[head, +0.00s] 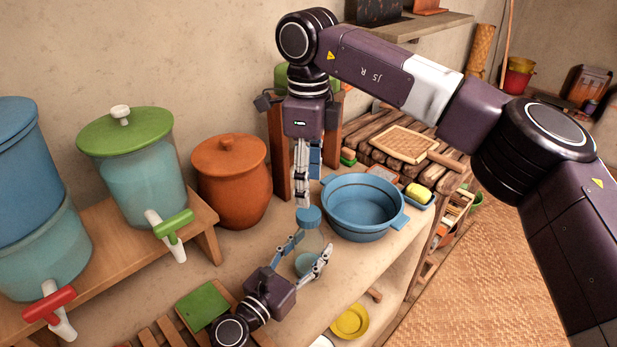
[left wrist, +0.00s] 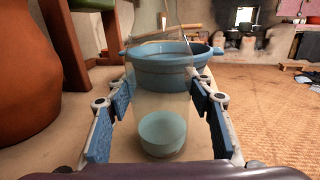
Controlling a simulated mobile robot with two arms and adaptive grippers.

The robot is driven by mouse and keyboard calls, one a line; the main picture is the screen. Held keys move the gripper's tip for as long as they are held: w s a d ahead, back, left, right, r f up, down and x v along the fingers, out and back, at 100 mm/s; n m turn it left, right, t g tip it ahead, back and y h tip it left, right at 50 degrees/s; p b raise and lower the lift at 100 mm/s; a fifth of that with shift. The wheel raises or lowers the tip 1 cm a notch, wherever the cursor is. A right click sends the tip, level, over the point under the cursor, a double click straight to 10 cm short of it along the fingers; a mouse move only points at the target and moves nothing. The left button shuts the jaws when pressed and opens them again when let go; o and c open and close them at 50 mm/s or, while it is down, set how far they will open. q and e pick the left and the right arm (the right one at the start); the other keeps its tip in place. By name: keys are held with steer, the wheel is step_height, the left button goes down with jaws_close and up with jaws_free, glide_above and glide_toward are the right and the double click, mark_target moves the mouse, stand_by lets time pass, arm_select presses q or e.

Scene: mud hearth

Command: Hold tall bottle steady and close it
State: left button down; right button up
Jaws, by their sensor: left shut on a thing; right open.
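The tall bottle (head: 308,240) is clear, holds a little pale blue liquid and stands upright on the counter. A blue cap (head: 310,216) sits at its top; I cannot tell how tightly. My left gripper (head: 312,250) is shut around the bottle's body, one finger on each side. In the left wrist view the bottle (left wrist: 162,105) stands between the blue pads of the left gripper (left wrist: 162,92); its cap is not in that view. My right gripper (head: 303,201) is open, pointing down just above the cap; the head view does not show clearly whether it touches.
A blue basin (head: 363,232) stands close behind the bottle, towards the right. A brown clay pot (head: 232,190) and a green-lidded dispenser (head: 145,190) stand to the left. A green block (head: 203,305) lies near the left gripper. The counter's right edge is close.

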mark_target(309, 213)
steer(key=n, duration=0.3)
steer(key=shift+r, duration=0.25)
steer(key=shift+f, duration=4.05)
steer(key=c, duration=1.2)
steer(key=o, duration=1.3)
steer(key=shift+o, duration=0.2)
step_height(309, 213, up, 12)
